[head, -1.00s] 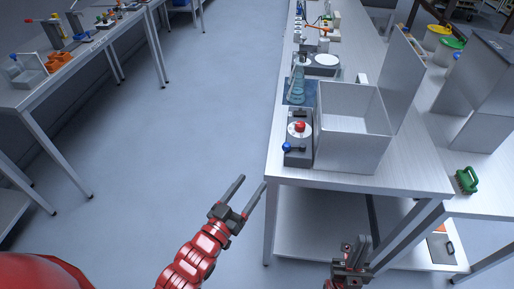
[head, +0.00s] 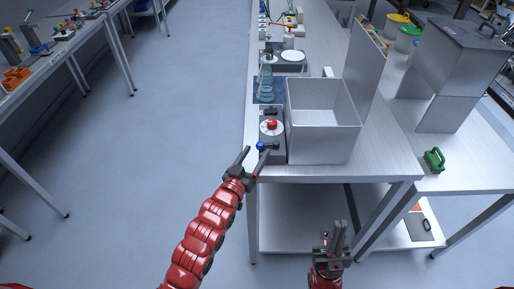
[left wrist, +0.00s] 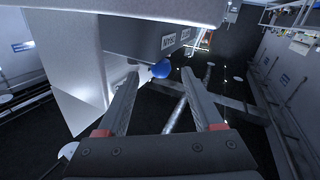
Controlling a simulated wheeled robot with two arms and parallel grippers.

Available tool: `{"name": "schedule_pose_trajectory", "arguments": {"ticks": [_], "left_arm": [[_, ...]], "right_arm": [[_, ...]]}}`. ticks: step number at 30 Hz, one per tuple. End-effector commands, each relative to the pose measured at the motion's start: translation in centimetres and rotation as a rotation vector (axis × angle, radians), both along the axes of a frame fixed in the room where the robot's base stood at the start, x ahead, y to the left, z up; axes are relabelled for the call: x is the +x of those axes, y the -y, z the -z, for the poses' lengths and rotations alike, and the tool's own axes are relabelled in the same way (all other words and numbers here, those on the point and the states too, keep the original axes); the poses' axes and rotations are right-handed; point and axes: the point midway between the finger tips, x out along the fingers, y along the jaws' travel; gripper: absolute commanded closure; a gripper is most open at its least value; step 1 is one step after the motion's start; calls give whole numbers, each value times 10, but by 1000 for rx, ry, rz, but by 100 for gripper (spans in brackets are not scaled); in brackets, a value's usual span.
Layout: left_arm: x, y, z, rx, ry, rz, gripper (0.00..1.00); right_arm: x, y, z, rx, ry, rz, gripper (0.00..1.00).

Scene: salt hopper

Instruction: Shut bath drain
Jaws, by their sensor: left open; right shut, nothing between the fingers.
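A blue ball knob (head: 261,146) sits at the front of a grey unit (head: 279,157) with a red button (head: 271,124) on its round white top, at the near left table corner. I cannot tell whether this knob works the bath drain. My left gripper (head: 257,150) is open, its fingertips close around the knob in the head view. In the left wrist view the blue knob (left wrist: 161,69) shows between the fingertips, under a labelled dark box face; contact cannot be told. My right gripper (head: 337,228) is shut and empty, low in front of the table.
An open white bin (head: 318,147) stands right beside the grey unit. A glass flask (head: 266,84) stands behind it. A green handle (head: 434,160) lies on the right table. The floor left of the table is free.

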Motion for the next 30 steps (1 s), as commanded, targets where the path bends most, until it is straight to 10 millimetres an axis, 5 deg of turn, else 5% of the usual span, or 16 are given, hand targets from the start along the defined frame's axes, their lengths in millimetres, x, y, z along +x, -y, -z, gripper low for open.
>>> {"name": "schedule_pose_trajectory", "arguments": {"ticks": [16, 27, 30], "left_arm": [[18, 8, 1, 0, 1, -1, 34], [18, 7, 1, 0, 0, -1, 100], [18, 7, 1, 0, 0, -1, 100]], "right_arm": [[0, 0, -5, 0, 0, 0, 100], [0, 0, -5, 0, 0, 0, 100], [0, 0, -5, 0, 0, 0, 100]]}}
